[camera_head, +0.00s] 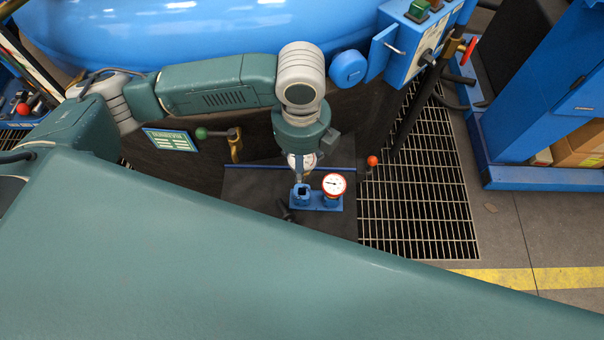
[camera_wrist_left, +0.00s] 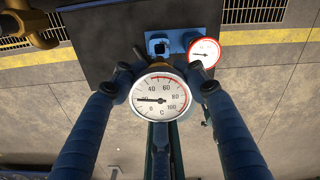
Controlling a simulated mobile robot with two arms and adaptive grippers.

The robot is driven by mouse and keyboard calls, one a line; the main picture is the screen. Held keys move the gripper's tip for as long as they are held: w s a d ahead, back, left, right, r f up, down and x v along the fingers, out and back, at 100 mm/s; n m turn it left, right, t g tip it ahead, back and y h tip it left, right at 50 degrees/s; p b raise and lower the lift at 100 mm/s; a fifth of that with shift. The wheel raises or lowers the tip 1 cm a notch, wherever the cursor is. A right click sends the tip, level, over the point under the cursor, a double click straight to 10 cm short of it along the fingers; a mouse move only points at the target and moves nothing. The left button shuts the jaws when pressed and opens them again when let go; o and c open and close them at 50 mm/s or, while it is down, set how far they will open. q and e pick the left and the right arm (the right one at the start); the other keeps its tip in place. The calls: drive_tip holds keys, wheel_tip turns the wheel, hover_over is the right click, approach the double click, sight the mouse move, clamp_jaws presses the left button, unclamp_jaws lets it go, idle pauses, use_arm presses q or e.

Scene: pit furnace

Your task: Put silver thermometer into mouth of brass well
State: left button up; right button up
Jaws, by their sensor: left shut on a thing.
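The silver thermometer (camera_wrist_left: 158,97) has a round white dial, marked in degrees C, that faces the left wrist camera. My left gripper (camera_wrist_left: 160,90) is shut on it, with one blue finger on each side of the dial. In the head view the left gripper (camera_head: 301,166) points down just behind a blue holder. A bit of brass colour shows behind the dial's upper edge in the wrist view. I cannot tell whether that is the brass well, and its mouth is not clearly seen. The dial hides most of the stem. My right gripper is not in view.
The blue holder (camera_head: 302,196) has a square socket, and a red-rimmed gauge (camera_head: 334,184) stands beside it. A brass lever with a green knob (camera_head: 202,133) is to the left. A red-knobbed lever (camera_head: 372,161) is to the right. A large green surface covers the lower head view.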

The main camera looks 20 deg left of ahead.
use_arm(q)
wheel_tip(320, 180, up, 7)
drive_tip(key=shift+f, duration=0.1)
drive_tip(key=shift+r+p, duration=0.35)
drive_tip(key=shift+r, duration=0.25)
wheel_tip(320, 180, up, 7)
drive_tip(key=p, duration=0.8)
drive_tip(key=shift+p, duration=0.3)
